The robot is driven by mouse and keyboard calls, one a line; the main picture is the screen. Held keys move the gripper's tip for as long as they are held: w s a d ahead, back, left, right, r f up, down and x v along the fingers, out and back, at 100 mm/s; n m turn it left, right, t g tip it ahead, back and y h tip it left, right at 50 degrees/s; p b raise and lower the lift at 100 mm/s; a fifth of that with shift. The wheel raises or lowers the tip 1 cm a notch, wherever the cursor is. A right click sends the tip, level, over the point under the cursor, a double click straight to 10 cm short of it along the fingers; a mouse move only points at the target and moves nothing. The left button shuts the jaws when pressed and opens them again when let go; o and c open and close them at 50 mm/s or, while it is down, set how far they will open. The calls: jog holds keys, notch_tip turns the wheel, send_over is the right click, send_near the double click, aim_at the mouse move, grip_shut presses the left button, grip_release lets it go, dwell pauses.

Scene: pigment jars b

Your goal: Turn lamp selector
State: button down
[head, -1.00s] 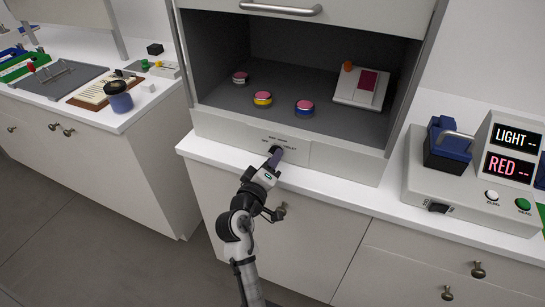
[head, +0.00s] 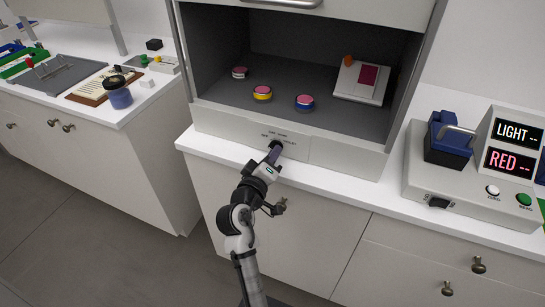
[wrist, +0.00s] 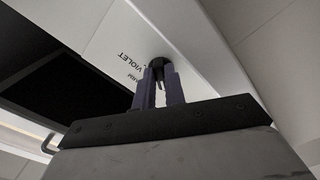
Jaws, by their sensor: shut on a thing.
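The lamp selector is a small dark knob (wrist: 156,63) on the light front panel (head: 228,127) below the cabinet opening. In the wrist view its dark round top shows at and between the fingertips, with printed lettering beside it that includes "VIOLET". My gripper (head: 274,154) reaches up to the panel from below, and it also shows in the wrist view (wrist: 158,72). Its two dark fingers are shut on the knob. The fingers hide most of the knob in the head view, and its pointing direction cannot be told.
Inside the open cabinet stand a yellow-banded jar (head: 262,93), a blue-banded jar (head: 304,102), a white-banded jar (head: 240,72) and a tilted white board (head: 361,82). A device reading "LIGHT --" and "RED --" (head: 512,148) stands on the right counter (head: 400,196).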

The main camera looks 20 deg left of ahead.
jog(key=m+b, duration=0.1)
jog(key=b, duration=0.1)
jog(key=m+b, duration=0.2)
jog(key=shift+f, duration=0.35)
jog(key=m+b, duration=0.4)
jog(key=shift+a+r, duration=0.15)
jog(key=shift+r, duration=0.1)
jog(key=c, duration=1.5)
grip_release()
jog(key=shift+o, duration=0.2)
jog(key=s+p, duration=0.1)
jog(key=s, duration=1.3)
jog(key=shift+a, duration=0.2)
